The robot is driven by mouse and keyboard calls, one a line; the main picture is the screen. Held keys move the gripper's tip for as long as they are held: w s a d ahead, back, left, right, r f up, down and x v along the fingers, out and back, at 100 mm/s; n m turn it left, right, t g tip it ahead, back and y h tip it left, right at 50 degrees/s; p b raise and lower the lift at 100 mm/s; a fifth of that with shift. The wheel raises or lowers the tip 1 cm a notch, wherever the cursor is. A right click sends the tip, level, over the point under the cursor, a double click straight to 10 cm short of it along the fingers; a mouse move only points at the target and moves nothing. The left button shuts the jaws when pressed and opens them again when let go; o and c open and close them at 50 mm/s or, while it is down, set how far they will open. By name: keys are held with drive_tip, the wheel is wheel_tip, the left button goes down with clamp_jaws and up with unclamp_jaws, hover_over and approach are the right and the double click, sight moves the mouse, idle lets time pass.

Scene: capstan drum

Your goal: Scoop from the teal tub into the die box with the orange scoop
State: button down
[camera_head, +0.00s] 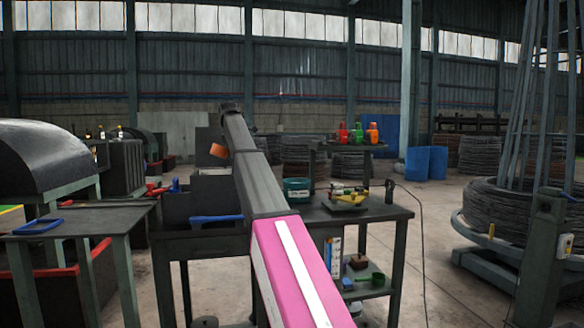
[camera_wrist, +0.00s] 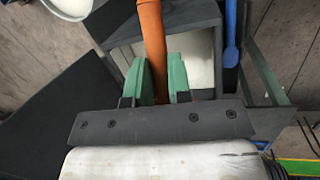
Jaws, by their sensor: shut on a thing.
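My gripper (camera_wrist: 157,76) is shut on the orange scoop (camera_wrist: 151,32), its green fingers on either side of the handle. In the head view the scoop (camera_head: 218,151) shows left of my arm, above a dark box; its contents cannot be seen. This dark grey box (camera_head: 212,188), which looks like the die box, stands on the bench; in the wrist view a grey box (camera_wrist: 203,18) with a pale inside lies below the fingers. The teal tub (camera_head: 297,188) sits on the bench right of my arm. My fingers are hidden in the head view.
A blue tool (camera_head: 215,219) lies along the bench front. A scale-like yellow thing (camera_head: 348,197) stands right of the tub. Red, green and orange bottles (camera_head: 357,132) stand on a shelf behind. A green scoop (camera_head: 372,278) is on the lower shelf. A side table (camera_head: 80,222) is at left.

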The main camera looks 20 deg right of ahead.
drive_tip(key=shift+a, duration=0.5)
drive_tip(key=shift+h, duration=0.3)
drive_tip(key=h, duration=0.2)
drive_tip(key=r+h, duration=0.1)
drive_tip(key=h, duration=0.3)
drive_tip(key=shift+s+d+r+n+g+h, duration=0.15)
drive_tip(key=shift+d+r+n+g+h, duration=0.15)
drive_tip(key=shift+d+r+n+g, duration=0.1)
drive_tip(key=shift+w+a+f+n+g+h, duration=0.15)
drive_tip(key=shift+a+f+n+g+h, duration=0.15)
drive_tip(key=shift+h, duration=0.25)
drive_tip(key=shift+w+a+f+n+g+h, duration=0.1)
drive_tip(key=shift+w+n+g+h, duration=0.1)
drive_tip(key=shift+g+h, duration=0.3)
drive_tip(key=w+a+n+h, duration=0.1)
drive_tip(key=h, duration=0.1)
drive_tip(key=a+r+g+h, duration=0.1)
drive_tip(key=shift+w+r+n+g+h, duration=0.2)
drive_tip(key=shift+w+n+g+h, duration=0.1)
drive_tip(key=shift+w+n+h, duration=0.1)
drive_tip(key=w+a+n+h, duration=0.1)
drive_tip(key=h, duration=0.1)
drive_tip(key=w+a+r+n+h, duration=0.1)
drive_tip(key=w+a+n+h, duration=0.1)
drive_tip(key=h, duration=0.1)
drive_tip(key=shift+a+g, duration=0.3)
